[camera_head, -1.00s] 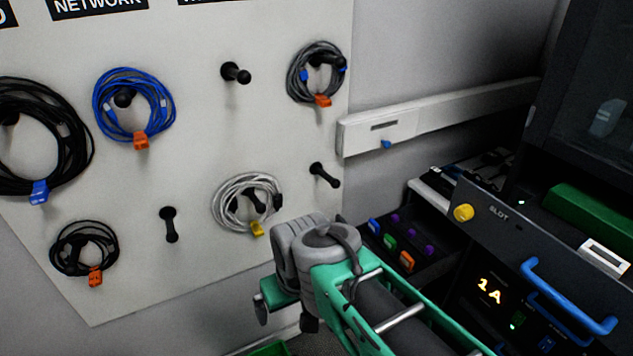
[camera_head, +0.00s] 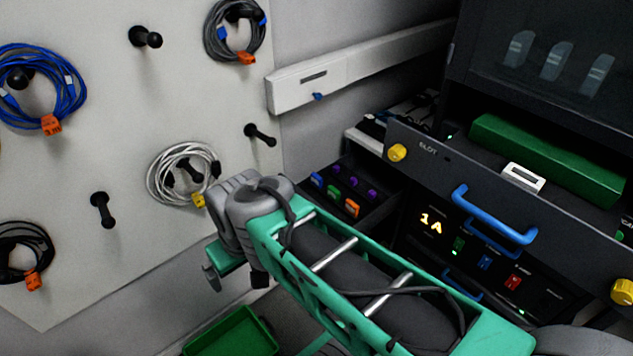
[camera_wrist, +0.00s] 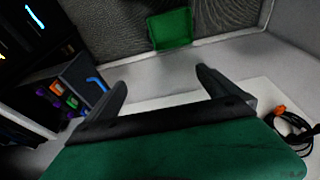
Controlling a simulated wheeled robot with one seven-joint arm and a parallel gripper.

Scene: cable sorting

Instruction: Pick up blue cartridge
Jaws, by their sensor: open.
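A small blue cartridge (camera_head: 318,180) sits at the left end of a dark tray (camera_head: 372,218) in the head view, beside a green cartridge (camera_head: 333,192) and an orange one (camera_head: 352,208). Several purple pieces (camera_head: 353,181) lie behind them. In the wrist view my gripper (camera_wrist: 162,84) is open and empty.
A pegboard with hung cables (camera_head: 185,172) stands at left. A green bin (camera_head: 232,335) is on the floor below my gripper. A drawer front with a blue handle (camera_head: 490,215) juts out at right, bearing a green block (camera_head: 545,160). Free floor shows around the bin.

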